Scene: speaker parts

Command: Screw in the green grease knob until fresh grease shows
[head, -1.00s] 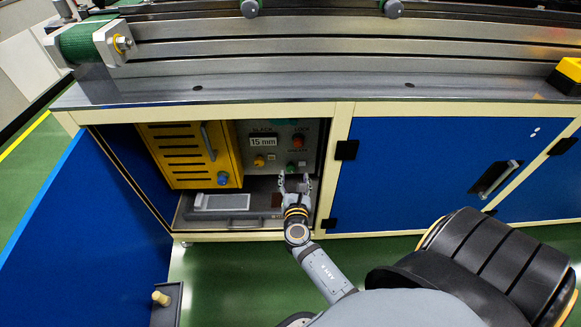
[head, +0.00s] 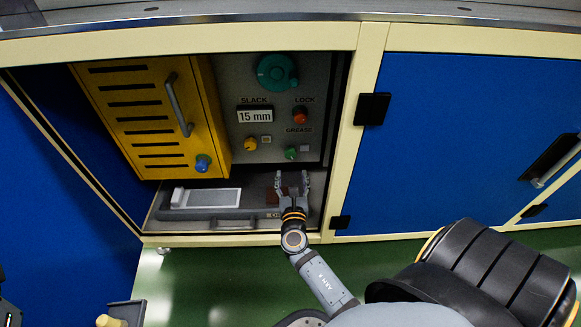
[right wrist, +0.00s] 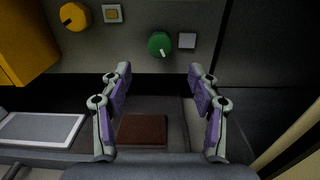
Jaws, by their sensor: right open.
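The green grease knob (head: 291,153) sits on the grey panel inside the open cabinet, under the GREASE label. A small pale square indicator (head: 305,149) is to its right. In the right wrist view the green knob (right wrist: 160,44) has a white pointer mark aimed down and slightly right, and the indicator (right wrist: 187,41) looks pale grey. My right gripper (head: 292,177) is open and empty, below and in front of the knob and apart from it. The right wrist view shows its two fingers (right wrist: 160,80) spread wide. My left gripper is not clearly in view.
A yellow slotted box (head: 140,115) with a handle and blue knob fills the cabinet's left. The panel also holds an orange-yellow knob (head: 250,144), a red LOCK knob (head: 300,115), a teal dial (head: 275,71) and a "15 mm" display (head: 255,116). A cream post (head: 352,130) borders the right side.

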